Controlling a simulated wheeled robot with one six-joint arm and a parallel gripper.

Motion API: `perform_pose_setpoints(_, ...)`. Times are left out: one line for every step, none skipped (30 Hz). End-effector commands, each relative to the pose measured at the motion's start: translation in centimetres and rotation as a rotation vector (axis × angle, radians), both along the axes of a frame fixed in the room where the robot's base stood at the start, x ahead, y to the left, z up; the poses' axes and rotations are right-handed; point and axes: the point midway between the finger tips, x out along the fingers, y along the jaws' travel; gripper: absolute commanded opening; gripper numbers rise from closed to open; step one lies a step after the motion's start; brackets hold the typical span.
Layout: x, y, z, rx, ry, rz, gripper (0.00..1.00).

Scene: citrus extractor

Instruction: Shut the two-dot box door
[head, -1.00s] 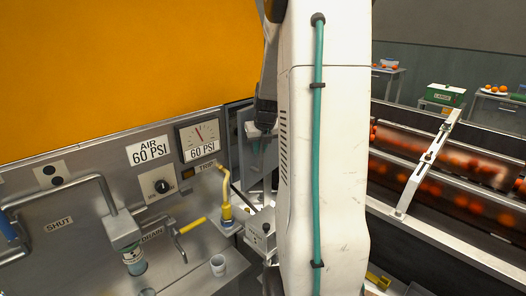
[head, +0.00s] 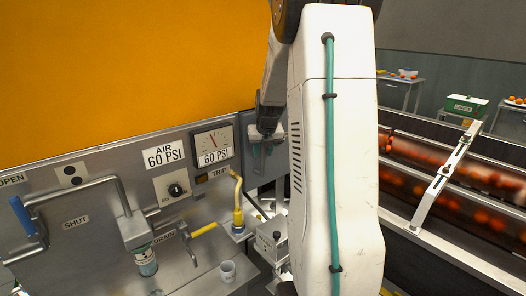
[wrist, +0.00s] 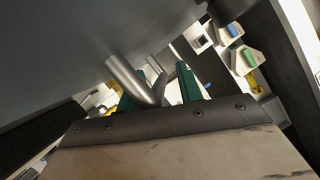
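A two-dot label (head: 70,175) is on the steel panel at the left of the head view. A grey panel (head: 250,184) stands beside the pressure gauge, behind my gripper (head: 263,148). In the wrist view a large grey surface (wrist: 80,45) with a round-bar handle (wrist: 128,78) fills the upper left. It looks like a door; no dots show on it. My gripper (wrist: 160,92) has green fingertips on both sides of the handle. They are apart, with a visible gap at the right finger; a firm hold cannot be told. My arm hides much of the box area.
A roller conveyor with oranges (head: 440,165) runs at the right.

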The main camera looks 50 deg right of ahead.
Motion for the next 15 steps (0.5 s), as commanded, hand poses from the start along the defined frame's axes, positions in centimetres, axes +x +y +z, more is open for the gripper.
perform_pose_setpoints(-0.1,0.1,0.4,-0.002,-0.001,0.001,0.36)
perform_pose_setpoints(-0.2,0.2,0.7,-0.002,-0.002,0.001,0.36)
perform_pose_setpoints(-0.3,0.3,1.2,-0.002,-0.001,0.001,0.36)
perform_pose_setpoints(-0.4,0.5,1.6,-0.002,-0.002,0.002,0.36)
perform_pose_setpoints(-0.6,0.6,2.1,-0.003,-0.003,0.002,0.36)
perform_pose_setpoints(-0.8,0.7,2.8,-0.003,-0.003,0.002,0.36)
perform_pose_setpoints(-1.0,0.9,3.3,-0.003,-0.003,0.002,0.36)
perform_pose_setpoints(-1.1,1.0,3.8,-0.004,-0.003,0.002,0.36)
perform_pose_setpoints(-1.4,1.1,4.4,-0.003,-0.004,0.001,0.36)
perform_pose_setpoints(-1.5,1.2,4.9,-0.003,-0.003,0.001,0.36)
perform_pose_setpoints(-1.7,1.3,5.3,-0.003,-0.004,0.001,0.36)
perform_pose_setpoints(-1.9,1.4,5.8,-0.003,-0.004,0.001,0.36)
perform_pose_setpoints(-2.0,1.5,6.1,-0.002,-0.003,0.001,0.36)
perform_pose_setpoints(-2.1,1.6,6.4,-0.002,-0.003,0.001,0.36)
perform_pose_setpoints(-2.2,1.6,6.7,-0.002,-0.003,0.001,0.36)
